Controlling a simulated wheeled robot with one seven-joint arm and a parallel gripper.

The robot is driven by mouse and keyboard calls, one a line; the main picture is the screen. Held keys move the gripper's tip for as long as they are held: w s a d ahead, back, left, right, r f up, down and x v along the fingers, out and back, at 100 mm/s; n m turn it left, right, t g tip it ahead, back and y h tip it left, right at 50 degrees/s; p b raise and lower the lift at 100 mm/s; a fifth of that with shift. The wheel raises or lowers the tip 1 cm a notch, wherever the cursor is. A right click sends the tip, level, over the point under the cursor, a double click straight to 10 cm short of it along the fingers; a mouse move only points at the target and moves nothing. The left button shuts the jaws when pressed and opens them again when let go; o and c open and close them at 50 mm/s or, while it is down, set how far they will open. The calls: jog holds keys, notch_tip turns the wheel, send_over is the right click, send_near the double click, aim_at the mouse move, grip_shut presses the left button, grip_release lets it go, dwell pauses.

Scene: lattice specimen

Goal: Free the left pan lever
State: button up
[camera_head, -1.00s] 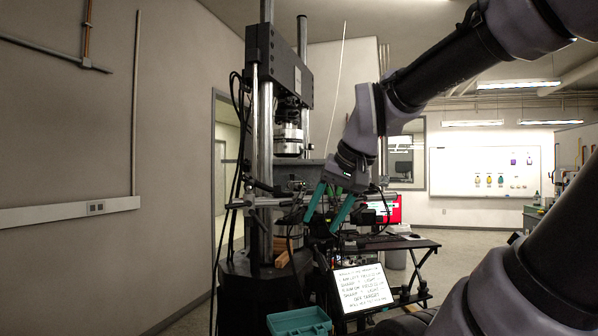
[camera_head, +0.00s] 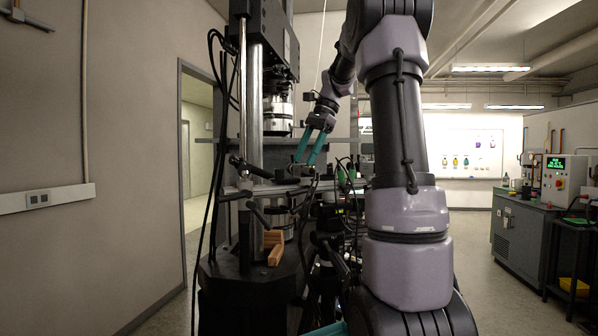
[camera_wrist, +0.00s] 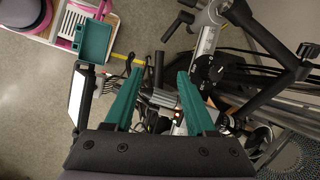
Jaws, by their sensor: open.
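My gripper (camera_head: 305,161) has teal fingers pointing down, spread apart and empty, beside the camera and clamp hardware at the test machine. In the wrist view my gripper (camera_wrist: 160,72) is also open, with nothing between its tips. A black-handled lever (camera_head: 250,168) sticks out to the left of the column in the head view, left of and apart from my fingers. In the wrist view, a black rod-like arm (camera_wrist: 268,88) and a silver scaled part (camera_wrist: 206,40) lie right of the fingers. I cannot tell for certain which piece is the left pan lever.
The test machine's steel column (camera_head: 253,120) stands left of the gripper. Wooden blocks (camera_head: 273,245) sit on its base. Loose black cables hang around the hardware. A teal tray (camera_wrist: 92,40) shows in the wrist view.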

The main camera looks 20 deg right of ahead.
aim_at(300, 191)
jog(key=x, duration=0.9)
jog(key=shift+a+f, duration=0.1)
jog(key=shift+f, duration=0.2)
